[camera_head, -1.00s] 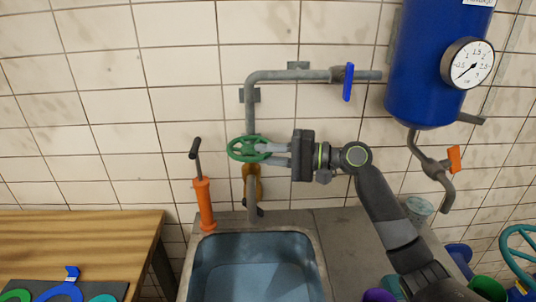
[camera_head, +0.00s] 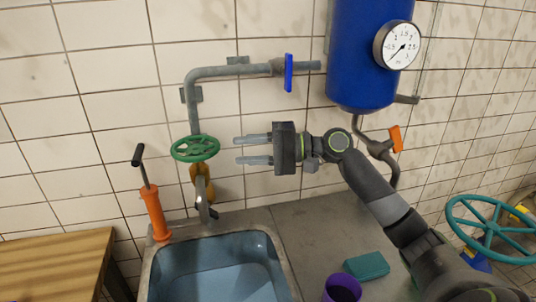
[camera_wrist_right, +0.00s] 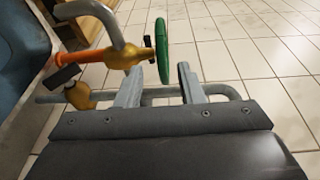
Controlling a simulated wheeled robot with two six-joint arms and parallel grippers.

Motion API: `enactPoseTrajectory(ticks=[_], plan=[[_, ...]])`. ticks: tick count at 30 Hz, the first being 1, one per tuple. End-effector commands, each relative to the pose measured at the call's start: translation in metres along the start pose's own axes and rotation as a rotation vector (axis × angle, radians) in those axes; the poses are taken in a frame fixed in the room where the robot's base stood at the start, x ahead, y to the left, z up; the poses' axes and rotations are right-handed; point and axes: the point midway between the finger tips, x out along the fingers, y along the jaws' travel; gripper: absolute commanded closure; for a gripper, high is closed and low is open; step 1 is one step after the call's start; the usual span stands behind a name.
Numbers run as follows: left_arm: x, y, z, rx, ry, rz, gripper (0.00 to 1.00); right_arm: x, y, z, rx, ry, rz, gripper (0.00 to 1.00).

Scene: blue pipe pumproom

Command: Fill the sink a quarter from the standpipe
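The sink (camera_head: 290,283) is a grey-rimmed basin with a bluish inside at the bottom centre. I cannot tell its water level. The grey standpipe (camera_head: 194,112) runs down the wall to a spout (camera_head: 203,199) over the sink's back edge. No stream shows at the spout. A green handwheel (camera_head: 195,148) sits on its brass valve (camera_head: 200,182). My right gripper (camera_head: 238,150) is open and empty, just right of the handwheel, apart from it. In the right wrist view the handwheel (camera_wrist_right: 161,50) appears edge-on beyond the open fingers. My left gripper is out of view.
An orange pump (camera_head: 156,212) stands left of the sink, beside a wooden bench (camera_head: 55,265). A blue-handled valve (camera_head: 289,72) is on the upper pipe. A blue tank (camera_head: 365,55) with a gauge hangs right. A teal block (camera_head: 366,266) and purple cup (camera_head: 343,289) are on the counter.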

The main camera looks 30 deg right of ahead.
Motion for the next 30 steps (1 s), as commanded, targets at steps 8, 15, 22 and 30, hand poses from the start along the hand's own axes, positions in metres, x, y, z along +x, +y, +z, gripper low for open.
enactPoseTrajectory(ticks=[8,15,22,30], plan=[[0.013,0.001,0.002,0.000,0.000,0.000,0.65,-0.035,0.003,0.000,0.000,0.002,0.004,0.66],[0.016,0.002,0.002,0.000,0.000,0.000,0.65,-0.046,0.000,0.000,0.000,0.000,0.001,0.66],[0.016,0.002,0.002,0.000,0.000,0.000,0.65,-0.047,0.000,0.000,0.000,0.000,-0.001,0.66],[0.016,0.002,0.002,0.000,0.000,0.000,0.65,-0.047,0.000,0.000,0.000,0.000,0.000,0.66]])
